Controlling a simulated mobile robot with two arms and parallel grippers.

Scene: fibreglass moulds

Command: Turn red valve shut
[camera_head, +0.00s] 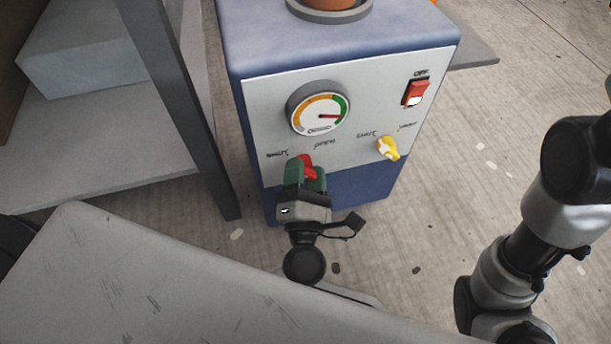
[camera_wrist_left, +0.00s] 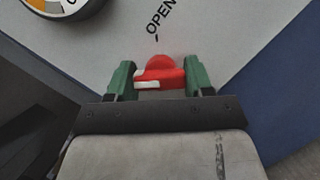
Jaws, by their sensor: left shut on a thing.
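The red valve (camera_head: 305,162) is a knob low on the left of the blue machine's pale front panel (camera_head: 270,105). My left gripper (camera_head: 306,178) is at the panel with its green fingers on either side of the knob, shut on it. In the left wrist view the red valve (camera_wrist_left: 160,73) sits between the green fingers (camera_wrist_left: 160,82). A white mark on it points left, and the word OPEN stands above it on the panel. Part of the knob is hidden by the gripper. My right arm shows at the right of the head view, but its gripper is out of view.
A gauge (camera_head: 319,109) sits above the valve, its red needle near the green zone. A yellow knob (camera_head: 388,148) and a red OFF switch (camera_head: 416,93) are to the right. A grey table (camera_head: 150,270) fills the near left. A shelf (camera_head: 100,140) stands left of the machine.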

